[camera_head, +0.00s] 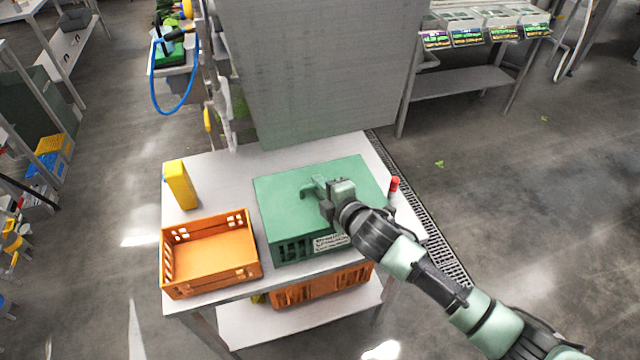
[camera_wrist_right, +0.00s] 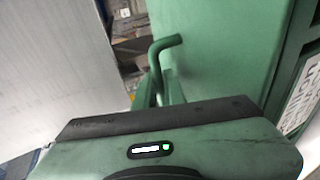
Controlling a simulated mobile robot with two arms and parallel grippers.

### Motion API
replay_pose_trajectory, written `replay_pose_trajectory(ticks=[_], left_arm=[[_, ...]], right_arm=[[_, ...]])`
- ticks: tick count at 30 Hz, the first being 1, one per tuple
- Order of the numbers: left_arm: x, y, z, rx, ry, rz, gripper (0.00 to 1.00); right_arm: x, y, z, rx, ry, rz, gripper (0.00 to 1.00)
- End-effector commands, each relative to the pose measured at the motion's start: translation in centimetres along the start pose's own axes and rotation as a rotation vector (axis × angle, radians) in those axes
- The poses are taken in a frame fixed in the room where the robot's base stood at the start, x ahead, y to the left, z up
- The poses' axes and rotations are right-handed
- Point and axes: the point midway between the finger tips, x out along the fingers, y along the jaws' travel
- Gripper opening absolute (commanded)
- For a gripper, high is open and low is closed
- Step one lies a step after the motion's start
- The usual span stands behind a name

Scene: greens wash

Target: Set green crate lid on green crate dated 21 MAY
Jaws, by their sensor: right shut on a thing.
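The green lid (camera_head: 290,190) lies over the top of the green crate (camera_head: 294,248) on the table. The lid looks level and covers the crate's opening; I cannot tell whether its edges are fully seated. A white label (camera_head: 330,242) is on the crate's front, its date too small to read. My right gripper (camera_head: 328,190) is shut on the lid's handle (camera_head: 309,188) near the lid's middle. In the right wrist view the bent green handle (camera_wrist_right: 165,45) rises between the fingers, with the lid (camera_wrist_right: 225,50) beyond. My left gripper is not in view.
An orange crate (camera_head: 210,275) stands empty left of the green crate. A yellow bottle (camera_head: 180,185) stands behind it, and a red-capped item (camera_head: 394,184) at the table's right edge. Another orange crate (camera_head: 320,288) is on the lower shelf. A grey panel (camera_head: 320,70) rises behind the table.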

Motion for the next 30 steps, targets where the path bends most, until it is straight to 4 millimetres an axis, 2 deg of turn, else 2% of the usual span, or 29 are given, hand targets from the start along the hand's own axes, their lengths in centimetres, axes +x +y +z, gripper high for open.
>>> replay_pose_trajectory(ticks=[12,13,15,26,30], left_arm=[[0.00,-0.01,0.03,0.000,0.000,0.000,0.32],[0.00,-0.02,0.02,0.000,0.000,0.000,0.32],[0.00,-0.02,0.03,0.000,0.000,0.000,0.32],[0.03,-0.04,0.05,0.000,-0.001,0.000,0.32],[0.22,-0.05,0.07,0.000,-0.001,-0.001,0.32]], right_arm=[[0.01,0.07,-0.03,0.000,0.001,0.002,0.00],[0.01,0.07,-0.02,0.000,0.001,0.002,0.16],[0.01,0.07,-0.02,0.000,0.001,0.002,0.35],[-0.02,-0.31,0.01,0.001,-0.001,-0.005,0.36],[-0.94,-0.42,0.02,0.001,0.000,-0.005,0.36]])
